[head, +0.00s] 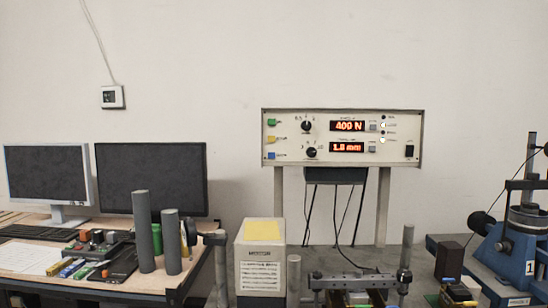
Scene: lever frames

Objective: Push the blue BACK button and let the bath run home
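A small blue button (271,156) sits at the lower left of the cream control panel (343,160), below a yellow one and a green one. The print beside these buttons is too small to read. The panel's red displays show 400 N (347,126) above and what looks like 1.8 mm (347,147) below. I cannot tell which thing is the bath. A metal fixture with a dark crossbar (352,281) shows in part below the panel, cut off by the bottom edge. Neither of my grippers can be made out, and nothing is seen touching the blue button.
A desk (150,288) on the left carries monitors (152,178), small tools and upright grey cylinders (143,232). A cream box with a yellow top (262,262) stands in the middle front. A blue machine (512,250) stands at the right.

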